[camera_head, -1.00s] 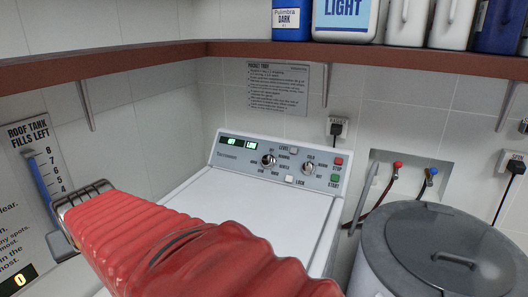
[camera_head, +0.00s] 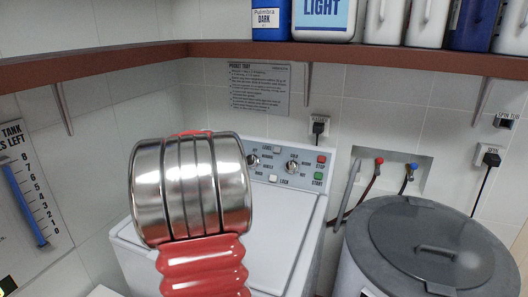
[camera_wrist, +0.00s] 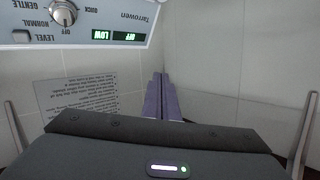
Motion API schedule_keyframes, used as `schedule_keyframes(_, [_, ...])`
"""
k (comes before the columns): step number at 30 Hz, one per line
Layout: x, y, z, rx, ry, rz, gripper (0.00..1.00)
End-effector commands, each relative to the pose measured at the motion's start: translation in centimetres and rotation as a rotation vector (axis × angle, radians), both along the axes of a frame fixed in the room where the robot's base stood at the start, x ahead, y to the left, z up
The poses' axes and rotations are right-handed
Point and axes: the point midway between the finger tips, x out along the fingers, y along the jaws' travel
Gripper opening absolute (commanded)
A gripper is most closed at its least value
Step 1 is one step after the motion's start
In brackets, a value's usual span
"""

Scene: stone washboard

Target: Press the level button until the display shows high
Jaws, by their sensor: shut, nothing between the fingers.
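The washer's control panel (camera_head: 292,165) is at the back of the white washer (camera_head: 268,232) in the head view. The level button (camera_head: 277,150) is at the panel's top edge; it also shows in the wrist view (camera_wrist: 21,37), where the panel appears upside down at the upper left. My arm hides the gripper in the head view.
A brown shelf (camera_head: 400,58) with bottles runs above the washer. A grey lidded tub (camera_head: 375,235) stands at the right. Knobs (camera_head: 291,167), a red stop button (camera_head: 321,160) and a green start button (camera_head: 319,176) share the panel. A tank gauge (camera_head: 30,195) is at left.

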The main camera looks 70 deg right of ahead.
Motion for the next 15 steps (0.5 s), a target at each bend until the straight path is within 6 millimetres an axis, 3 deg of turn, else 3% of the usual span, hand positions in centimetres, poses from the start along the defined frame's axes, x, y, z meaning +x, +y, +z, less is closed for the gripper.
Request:
schedule_keyframes(1, [-1.7, -2.4, -0.6, -0.013, -0.017, -0.031, 0.00])
schedule_keyframes(6, [-6.9, -9.0, -1.6, -0.070, -0.084, -0.113, 0.00])
schedule_keyframes(12, [-14.2, -15.4, -3.2, -0.141, -0.157, -0.197, 0.00])
schedule_keyframes(15, [-17.6, -17.7, -3.9, -0.175, -0.187, -0.231, 0.00])
